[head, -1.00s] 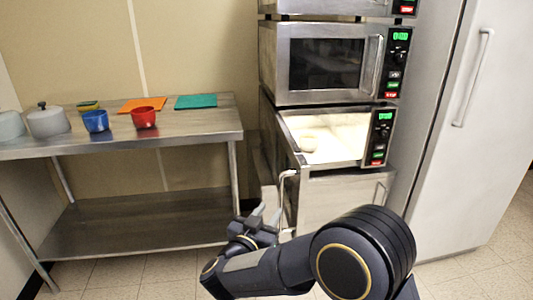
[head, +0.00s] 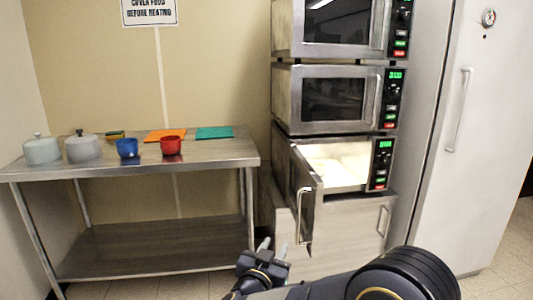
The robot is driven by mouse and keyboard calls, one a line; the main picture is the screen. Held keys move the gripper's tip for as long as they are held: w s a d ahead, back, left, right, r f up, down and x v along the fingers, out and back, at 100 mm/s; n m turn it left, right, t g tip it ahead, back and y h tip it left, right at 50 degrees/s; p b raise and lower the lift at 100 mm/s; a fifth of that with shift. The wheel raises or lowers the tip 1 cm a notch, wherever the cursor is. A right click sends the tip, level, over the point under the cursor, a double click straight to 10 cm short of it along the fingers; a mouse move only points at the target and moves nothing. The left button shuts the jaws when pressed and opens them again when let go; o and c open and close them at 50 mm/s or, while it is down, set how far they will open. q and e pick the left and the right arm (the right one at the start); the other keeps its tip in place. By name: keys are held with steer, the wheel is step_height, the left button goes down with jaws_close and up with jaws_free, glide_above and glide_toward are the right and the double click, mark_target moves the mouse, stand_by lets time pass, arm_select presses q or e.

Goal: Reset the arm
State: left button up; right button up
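My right gripper (head: 264,246) shows at the bottom middle of the head view, low in front of the microwave stack. Its two grey fingers point up and stand apart, with nothing between them. It is just left of the open door (head: 308,205) of the lowest microwave (head: 381,165) and does not appear to hold the handle. My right arm reaches in from the bottom right. My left gripper is not in view.
A steel table (head: 215,155) at left holds two lidded pots (head: 83,147), a blue cup (head: 127,148), a red cup (head: 171,145), an orange board (head: 165,135) and a teal board (head: 214,133). Two shut microwaves (head: 333,98) stand above the open one. A tall fridge (head: 480,150) is at right.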

steer(key=s+d+r+n+g+y, duration=0.2)
steer(key=s+d+r+n+y, duration=0.1)
steer(key=s+d+r+y, duration=0.55)
steer(key=s+d+f+g, duration=0.3)
steer(key=s+f, duration=0.2)
steer(key=s, duration=0.4)
steer(key=s+d+f+g, duration=0.3)
steer(key=s+d+f, duration=0.1)
steer(key=s, duration=0.4)
steer(key=s+d+f+g, duration=0.3)
steer(key=s+f, duration=0.2)
steer(key=s, duration=0.4)
step_height(320, 180, up, 20)
steer(key=p, duration=1.9)
steer(key=shift+y, duration=0.45)
steer(key=shift+w+d, duration=0.1)
